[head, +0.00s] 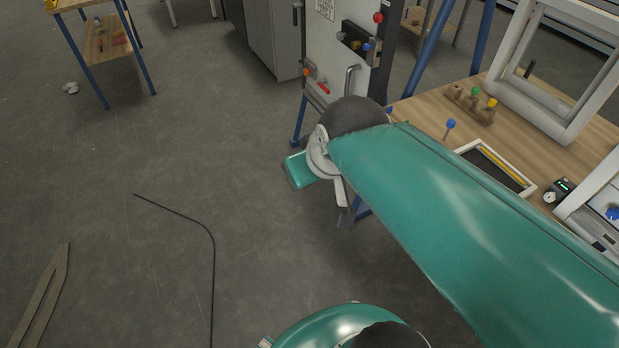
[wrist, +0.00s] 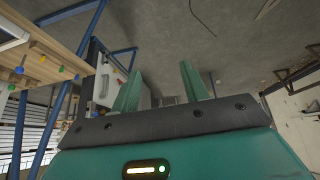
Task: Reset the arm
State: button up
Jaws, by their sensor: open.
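My gripper (wrist: 161,68) shows in the wrist view with its two green fingers spread apart. Nothing is between them. In the head view my teal arm reaches from the lower right towards the middle, and the fingers cannot be made out there. The wrist view looks past the fingers at the grey floor and a panel, tilted in the picture.
A wooden workbench (head: 450,98) stands at the right with pegs, a shallow tray (head: 497,165) and a white frame (head: 553,78). A panel with knobs and a handle (head: 351,78) stands behind my arm. A small shelf table (head: 107,38) is at the upper left. Open floor (head: 170,140) lies left.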

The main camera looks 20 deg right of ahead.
jog(key=shift+s+a+r+m+g, duration=0.1)
jog(key=shift+s+a+m, duration=0.1)
jog(key=shift+s, duration=0.4)
jog(key=shift+s+a+r+m+g, duration=0.15)
jog(key=shift+s+a, duration=0.1)
jog(key=shift+s, duration=0.35)
jog(key=shift+s+a+r+m+g, duration=0.1)
jog(key=shift+s+a+m, duration=0.1)
jog(key=shift+s, duration=0.4)
